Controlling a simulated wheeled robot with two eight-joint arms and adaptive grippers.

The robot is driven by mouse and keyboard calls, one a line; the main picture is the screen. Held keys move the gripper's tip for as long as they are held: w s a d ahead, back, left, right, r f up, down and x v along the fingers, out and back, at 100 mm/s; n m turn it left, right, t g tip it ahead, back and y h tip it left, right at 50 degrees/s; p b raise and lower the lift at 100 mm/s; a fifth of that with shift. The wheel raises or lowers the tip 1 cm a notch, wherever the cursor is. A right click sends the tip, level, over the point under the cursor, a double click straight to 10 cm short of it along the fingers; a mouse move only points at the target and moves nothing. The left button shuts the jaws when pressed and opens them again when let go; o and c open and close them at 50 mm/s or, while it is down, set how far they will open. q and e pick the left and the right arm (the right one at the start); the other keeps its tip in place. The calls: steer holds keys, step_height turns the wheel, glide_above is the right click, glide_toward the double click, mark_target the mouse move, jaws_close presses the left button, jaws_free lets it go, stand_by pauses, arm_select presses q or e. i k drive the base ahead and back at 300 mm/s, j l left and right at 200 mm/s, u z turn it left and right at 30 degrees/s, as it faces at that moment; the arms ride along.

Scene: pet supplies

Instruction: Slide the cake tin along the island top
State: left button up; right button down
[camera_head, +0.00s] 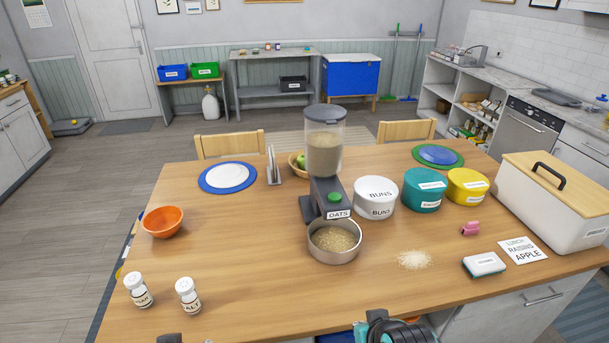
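Three round lidded tins stand in a row right of centre on the wooden island top (240,265). The white tin (375,190) reads BUNS. The teal tin (424,188) and the yellow tin (466,184) carry labels too small to read, so I cannot tell which is the cake tin. My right gripper (388,330) shows partly at the bottom edge, well in front of the tins and apart from them. Only a small dark piece, likely of my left gripper (170,338), shows at the bottom left. Neither gripper's fingers show clearly.
An oats dispenser (325,150) with a filled metal bowl (335,243) stands left of the tins. Spilled oats (414,260), a pink clip (470,228), a sponge (484,265), a note card (522,250) and a bread bin (560,200) lie in front and right.

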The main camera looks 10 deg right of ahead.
mark_target(334, 241)
steer(key=i+l+u, duration=0.1)
steer(key=u, duration=0.25)
steer(key=l+u, duration=0.35)
steer(key=i+l+u, duration=0.1)
steer(key=l+u, duration=0.25)
steer(key=j, duration=0.1)
